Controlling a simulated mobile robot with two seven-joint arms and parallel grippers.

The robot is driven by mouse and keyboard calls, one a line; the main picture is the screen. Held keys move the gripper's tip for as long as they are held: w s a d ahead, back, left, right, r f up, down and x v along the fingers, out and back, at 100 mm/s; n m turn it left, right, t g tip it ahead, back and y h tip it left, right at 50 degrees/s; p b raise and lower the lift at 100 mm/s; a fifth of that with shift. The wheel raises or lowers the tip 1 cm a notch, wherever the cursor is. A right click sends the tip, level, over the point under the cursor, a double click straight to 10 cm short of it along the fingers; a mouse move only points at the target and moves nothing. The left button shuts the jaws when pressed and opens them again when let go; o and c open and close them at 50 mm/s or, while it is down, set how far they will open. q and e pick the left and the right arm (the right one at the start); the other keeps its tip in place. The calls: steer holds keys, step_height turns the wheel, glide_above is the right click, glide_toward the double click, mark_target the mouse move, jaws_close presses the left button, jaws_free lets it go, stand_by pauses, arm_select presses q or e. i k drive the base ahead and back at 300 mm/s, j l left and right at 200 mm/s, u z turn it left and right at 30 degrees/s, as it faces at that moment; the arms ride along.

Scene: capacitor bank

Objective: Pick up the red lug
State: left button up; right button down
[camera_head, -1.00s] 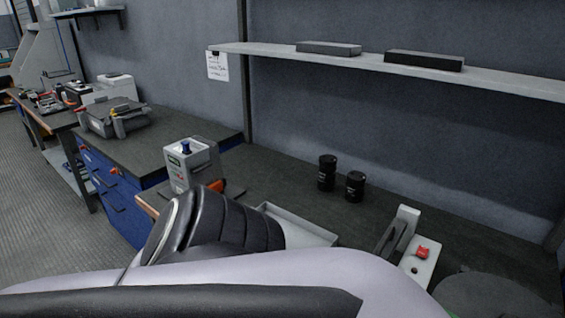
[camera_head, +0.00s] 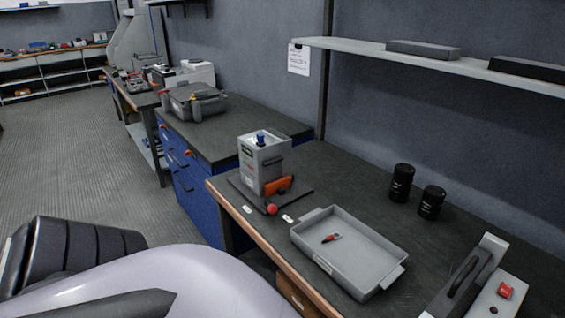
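A small red piece with a light grey end (camera_head: 330,238), which looks like the red lug, lies in the grey tray (camera_head: 377,237), near its left side. The tray sits on the dark workbench top. My arm crosses the lower left of the view, to the left of the bench and apart from the tray. No fingers of either gripper show.
A grey box-shaped capacitor (camera_head: 250,172) with a blue top terminal stands behind the tray, with an orange piece (camera_head: 278,186) and a red ball (camera_head: 272,209) beside it. Two black cans (camera_head: 401,184) stand at the back. A fixture with a red button (camera_head: 505,291) is at right.

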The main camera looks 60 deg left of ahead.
mark_target(331, 237)
steer(key=u, duration=1.35)
steer(key=i+j, duration=0.1)
steer(key=j, duration=0.3)
steer(key=i+j, duration=0.1)
steer(key=j, duration=0.35)
steer(key=j+z, duration=0.15)
steer(key=j, duration=0.2)
steer(key=i+j+z, duration=0.1)
steer(key=j, duration=0.25)
